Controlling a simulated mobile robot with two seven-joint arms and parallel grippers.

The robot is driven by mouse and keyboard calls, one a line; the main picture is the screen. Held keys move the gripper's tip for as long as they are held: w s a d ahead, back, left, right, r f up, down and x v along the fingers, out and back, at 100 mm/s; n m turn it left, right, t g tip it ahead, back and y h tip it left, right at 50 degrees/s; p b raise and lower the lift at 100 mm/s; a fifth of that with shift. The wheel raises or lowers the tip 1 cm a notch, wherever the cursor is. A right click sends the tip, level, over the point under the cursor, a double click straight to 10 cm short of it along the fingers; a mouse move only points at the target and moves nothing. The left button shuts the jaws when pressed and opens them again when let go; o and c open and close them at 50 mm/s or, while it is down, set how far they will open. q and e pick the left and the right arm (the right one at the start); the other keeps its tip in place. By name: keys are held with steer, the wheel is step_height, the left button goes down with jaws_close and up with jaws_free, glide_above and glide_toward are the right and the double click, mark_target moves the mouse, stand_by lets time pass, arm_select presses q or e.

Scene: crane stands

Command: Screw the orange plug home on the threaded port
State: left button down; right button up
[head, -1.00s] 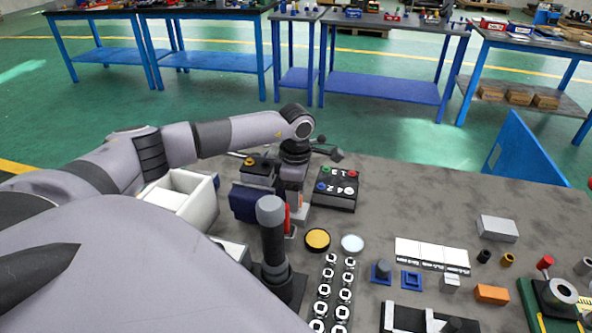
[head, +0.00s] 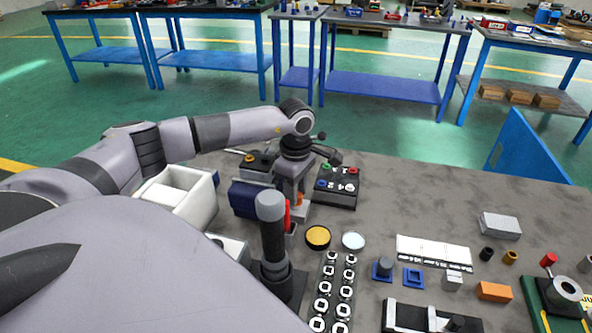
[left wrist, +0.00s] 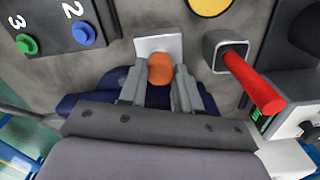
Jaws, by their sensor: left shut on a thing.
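The orange plug (left wrist: 160,69) shows between the fingertips of my left gripper (left wrist: 160,86) in the left wrist view. In the head view the plug (head: 299,200) is a small orange patch under the left gripper (head: 297,193), which points down. The gripper is shut on the plug. A pale grey block (left wrist: 146,45) lies right at the plug in the left wrist view, apparently the port's body. The port's thread is hidden, so I cannot tell how deep the plug sits. My right gripper is not in view.
A red handle (left wrist: 255,83) stands close to the right of the plug in the left wrist view. A button box (head: 337,187), a dark blue object (head: 248,199), a white bin (head: 199,205) and a grey-topped post (head: 271,225) crowd the gripper.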

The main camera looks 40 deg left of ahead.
arm_select(q)
steer(key=shift+m, duration=0.7)
steer(key=m+b, duration=0.1)
steer(key=m, duration=0.2)
steer(key=shift+m, duration=1.1)
steer(key=shift+b, duration=0.3)
steer(key=m+b, duration=0.1)
steer(key=m, duration=0.2)
steer(key=shift+m, duration=1)
